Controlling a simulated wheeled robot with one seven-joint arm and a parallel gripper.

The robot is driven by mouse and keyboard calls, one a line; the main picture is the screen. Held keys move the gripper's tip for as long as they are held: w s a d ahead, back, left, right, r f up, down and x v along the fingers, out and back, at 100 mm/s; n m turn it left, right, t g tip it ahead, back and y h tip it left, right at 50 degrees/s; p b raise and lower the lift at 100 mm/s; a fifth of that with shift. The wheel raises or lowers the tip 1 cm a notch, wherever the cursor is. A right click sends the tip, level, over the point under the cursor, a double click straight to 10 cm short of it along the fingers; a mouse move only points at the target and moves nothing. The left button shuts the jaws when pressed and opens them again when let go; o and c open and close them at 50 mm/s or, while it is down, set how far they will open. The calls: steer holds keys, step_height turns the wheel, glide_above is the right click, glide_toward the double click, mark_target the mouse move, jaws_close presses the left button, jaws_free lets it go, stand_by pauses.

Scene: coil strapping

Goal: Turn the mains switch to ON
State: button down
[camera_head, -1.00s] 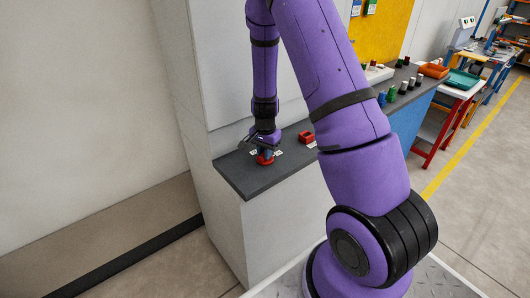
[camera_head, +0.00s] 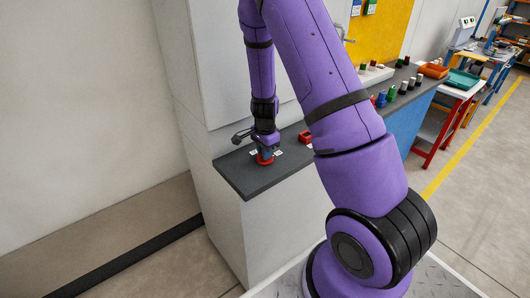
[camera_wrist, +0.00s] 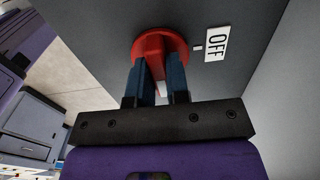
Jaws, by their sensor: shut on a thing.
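The mains switch (camera_wrist: 178,44) is a red round knob with a raised grip bar, set on a dark grey surface. It also shows in the head view (camera_head: 264,160), near the left end of the dark counter. My gripper (camera_wrist: 158,78) points down at it with blue fingers on either side of the red grip bar, shut on it. A white label reading OFF (camera_wrist: 215,44) is to the right of the knob in the wrist view. An ON label cannot be read in these frames. In the head view my gripper (camera_head: 264,152) hides part of the knob.
The dark counter (camera_head: 245,180) runs along a pale cabinet. A red block-like object (camera_head: 305,137) sits just right of the switch. The floor at left is clear.

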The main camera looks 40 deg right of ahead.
steer(key=c, duration=1.1)
jaws_free()
step_height(320, 180, up, 11)
steer(key=shift+f, duration=0.1)
